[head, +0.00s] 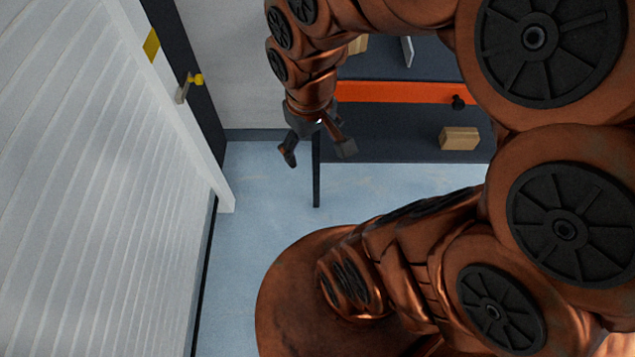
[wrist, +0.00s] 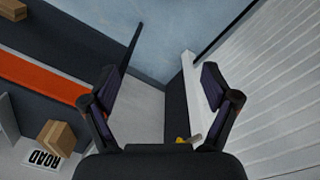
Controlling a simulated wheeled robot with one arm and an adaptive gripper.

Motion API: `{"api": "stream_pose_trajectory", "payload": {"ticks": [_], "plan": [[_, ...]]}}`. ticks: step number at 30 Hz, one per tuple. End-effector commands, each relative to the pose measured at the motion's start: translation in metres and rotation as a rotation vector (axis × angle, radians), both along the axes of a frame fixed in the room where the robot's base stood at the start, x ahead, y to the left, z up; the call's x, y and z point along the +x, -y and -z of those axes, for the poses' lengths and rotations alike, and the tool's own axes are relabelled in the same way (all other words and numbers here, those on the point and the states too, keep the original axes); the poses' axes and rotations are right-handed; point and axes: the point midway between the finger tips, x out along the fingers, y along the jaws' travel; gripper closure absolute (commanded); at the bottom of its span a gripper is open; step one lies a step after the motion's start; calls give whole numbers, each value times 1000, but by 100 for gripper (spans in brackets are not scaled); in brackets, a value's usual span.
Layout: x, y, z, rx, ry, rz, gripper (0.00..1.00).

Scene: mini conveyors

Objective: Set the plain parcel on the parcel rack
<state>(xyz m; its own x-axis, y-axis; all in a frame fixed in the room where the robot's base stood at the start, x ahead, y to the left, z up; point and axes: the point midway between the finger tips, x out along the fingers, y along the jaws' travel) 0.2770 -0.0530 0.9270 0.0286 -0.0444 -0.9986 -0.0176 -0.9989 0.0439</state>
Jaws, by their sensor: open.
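My gripper (head: 318,153) is open and empty, in the air left of the dark surface with the orange strip. In the wrist view nothing is between its fingers (wrist: 160,78). A brown box-shaped parcel (head: 459,138) sits on the dark surface on the near side of the strip; a parcel shows at the top left of the wrist view (wrist: 12,10). Another brown parcel (wrist: 55,138) stands beyond the strip, at a white patch lettered "ROAD" (wrist: 40,158); my arm mostly hides one there in the head view (head: 358,45). I cannot tell which parcel is the plain one or identify the rack.
The orange strip (head: 400,92) with a black knob (head: 458,102) crosses the dark surface (head: 390,140). A thin white upright panel (head: 408,51) stands behind it. A dark post (head: 316,175) reaches the floor. A white ribbed wall (head: 90,190) bounds the left; pale blue floor (head: 250,195) is clear.

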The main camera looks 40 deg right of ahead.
Motion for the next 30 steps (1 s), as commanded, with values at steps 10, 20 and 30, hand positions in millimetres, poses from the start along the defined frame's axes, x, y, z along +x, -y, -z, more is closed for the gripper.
{"api": "stream_pose_trajectory", "payload": {"ticks": [10, 20, 30], "plan": [[-82, -51, -22, 42, -178, -13, 13], [-86, -53, -23, 46, -188, -13, 13], [-86, -53, -61, 46, -187, -13, 13]]}}
